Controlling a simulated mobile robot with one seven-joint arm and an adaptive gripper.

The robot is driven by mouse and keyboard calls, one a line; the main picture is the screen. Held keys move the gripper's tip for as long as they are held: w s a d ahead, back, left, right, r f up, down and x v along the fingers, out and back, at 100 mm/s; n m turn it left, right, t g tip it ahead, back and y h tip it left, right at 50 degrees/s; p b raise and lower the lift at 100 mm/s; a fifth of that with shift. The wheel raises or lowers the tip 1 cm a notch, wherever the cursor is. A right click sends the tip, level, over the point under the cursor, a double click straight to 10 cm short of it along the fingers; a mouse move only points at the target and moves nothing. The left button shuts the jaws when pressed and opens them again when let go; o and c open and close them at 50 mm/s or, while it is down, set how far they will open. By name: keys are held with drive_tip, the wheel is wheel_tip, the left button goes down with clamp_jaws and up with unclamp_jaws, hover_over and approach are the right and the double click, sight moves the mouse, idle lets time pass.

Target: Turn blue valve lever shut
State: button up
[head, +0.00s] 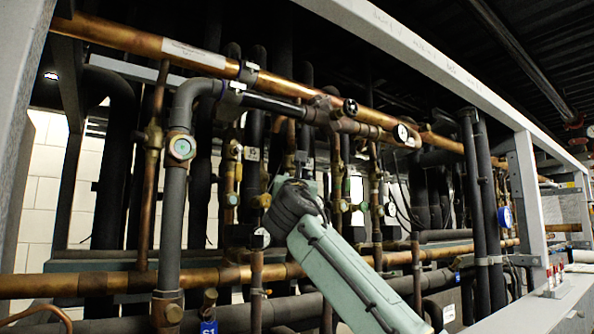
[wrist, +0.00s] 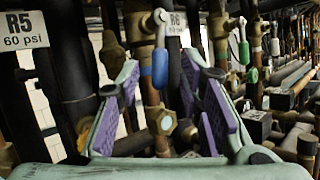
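The blue valve lever (wrist: 160,68) hangs straight down in the wrist view, a grey metal arm with a blue sleeve, in front of a brass valve and vertical copper pipe. My gripper (wrist: 160,88) is open, its purple-padded fingers left and right of the lever in the picture. Nothing is held between them. I cannot tell how far ahead of the fingertips the lever is. In the head view my pale green arm reaches into the pipes; the gripper's fingers and this lever cannot be made out there.
A brass fitting (wrist: 165,122) shows between the fingers, low. A green-sleeved lever (wrist: 244,52) hangs to the right. Tags reading R5 (wrist: 25,30) and R6 (wrist: 178,22) hang nearby.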

drive_tip(key=shift+p+x, duration=0.45)
drive_tip(key=shift+x, duration=1)
drive_tip(key=shift+c, duration=0.3)
clamp_jaws()
